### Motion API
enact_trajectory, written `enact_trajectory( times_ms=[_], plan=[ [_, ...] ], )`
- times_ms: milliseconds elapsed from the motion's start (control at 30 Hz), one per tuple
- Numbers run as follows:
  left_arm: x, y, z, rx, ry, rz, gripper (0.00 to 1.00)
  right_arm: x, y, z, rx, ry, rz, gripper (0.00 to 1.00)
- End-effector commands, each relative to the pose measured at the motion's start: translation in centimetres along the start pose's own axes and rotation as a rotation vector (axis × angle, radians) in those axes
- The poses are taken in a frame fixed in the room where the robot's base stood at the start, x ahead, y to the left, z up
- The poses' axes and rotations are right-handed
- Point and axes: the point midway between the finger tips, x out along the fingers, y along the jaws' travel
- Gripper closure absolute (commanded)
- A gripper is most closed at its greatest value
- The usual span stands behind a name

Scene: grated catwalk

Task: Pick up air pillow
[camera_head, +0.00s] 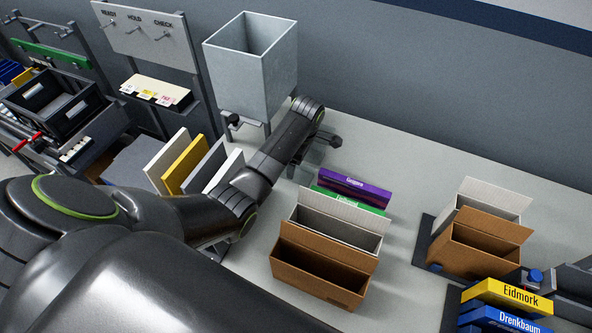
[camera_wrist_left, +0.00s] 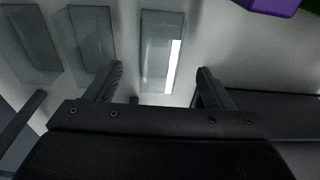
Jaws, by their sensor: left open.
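Three clear, see-through pillow-like blocks lie in a row on the pale table in the wrist view. The rightmost air pillow (camera_wrist_left: 160,40) has a bright white glare strip and lies ahead of and partly between my left fingertips. A second air pillow (camera_wrist_left: 90,38) is beside it and a third (camera_wrist_left: 28,45) is at the far left. My left gripper (camera_wrist_left: 160,78) is open, with nothing clasped. In the head view my left gripper (camera_head: 318,151) is low over the table below the grey bin, and the pillows there are mostly hidden by my arm.
A grey bin (camera_head: 250,75) stands behind the gripper. Purple (camera_head: 354,188) and green boxes and open cartons (camera_head: 320,275) stand in front. More cartons (camera_head: 478,247) and labelled boxes (camera_head: 507,296) are at right.

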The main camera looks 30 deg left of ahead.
Motion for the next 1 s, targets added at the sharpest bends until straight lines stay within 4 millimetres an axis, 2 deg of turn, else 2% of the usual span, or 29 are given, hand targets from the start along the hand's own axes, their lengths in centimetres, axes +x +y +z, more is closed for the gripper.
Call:
enact_trajectory(
  times_ms=[200, 400, 700, 1000],
  plan=[
    [2.3, 0.0, -0.1, 0.000, 0.000, -0.004, 0.25, -1.2, -0.1, 0.0, 0.001, -0.002, -0.002, 0.64],
    [4.3, 0.0, 0.0, 0.000, 0.000, -0.003, 0.25, -1.2, -0.1, -0.1, 0.001, -0.002, -0.003, 0.64],
    [4.6, 0.1, 0.0, 0.000, 0.000, 0.000, 0.25, -1.1, -0.1, -0.3, 0.001, 0.001, -0.003, 0.64],
    [4.6, 0.1, 0.0, 0.000, 0.000, 0.000, 0.62, -1.1, -0.1, -0.4, 0.000, 0.002, -0.003, 0.64]
  ],
)
